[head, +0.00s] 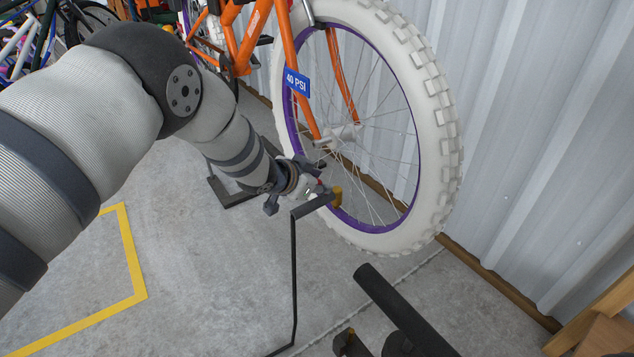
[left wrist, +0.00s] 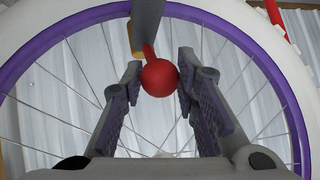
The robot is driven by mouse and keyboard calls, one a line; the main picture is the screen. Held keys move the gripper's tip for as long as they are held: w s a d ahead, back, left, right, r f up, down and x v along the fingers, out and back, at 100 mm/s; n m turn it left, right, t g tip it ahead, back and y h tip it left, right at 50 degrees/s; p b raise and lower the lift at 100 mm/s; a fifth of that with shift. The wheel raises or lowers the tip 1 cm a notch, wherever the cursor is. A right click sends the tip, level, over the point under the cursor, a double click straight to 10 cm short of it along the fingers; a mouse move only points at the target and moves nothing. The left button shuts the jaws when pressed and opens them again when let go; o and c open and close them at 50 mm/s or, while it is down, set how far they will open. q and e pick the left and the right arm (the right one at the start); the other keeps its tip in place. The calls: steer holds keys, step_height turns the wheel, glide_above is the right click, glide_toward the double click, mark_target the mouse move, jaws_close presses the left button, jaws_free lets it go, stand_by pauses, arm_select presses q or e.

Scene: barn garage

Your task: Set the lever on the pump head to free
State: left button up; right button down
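The pump head (head: 312,206) is a dark grey bar beside the bicycle wheel, with a brass end (head: 337,197) towards the rim and a thin black hose below. In the left wrist view, the grey pump head (left wrist: 148,18) shows at the top. Its red lever (left wrist: 150,52) ends in a round red knob (left wrist: 160,77). My left gripper (head: 308,183) is at the pump head. In the left wrist view, its two padded fingers (left wrist: 160,92) are open, one on each side of the knob, with small gaps visible. My right gripper is not in view.
A white-tyred wheel (head: 440,130) with a purple rim stands close behind the pump head. A blue "40 PSI" tag (head: 297,82) hangs on the orange bicycle (head: 250,45). A black bar (head: 400,308) rises at lower right. A corrugated wall (head: 540,120) closes the right side.

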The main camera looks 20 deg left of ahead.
arm_select(q)
steer(key=shift+o, duration=0.9)
steer(key=v, duration=1.2)
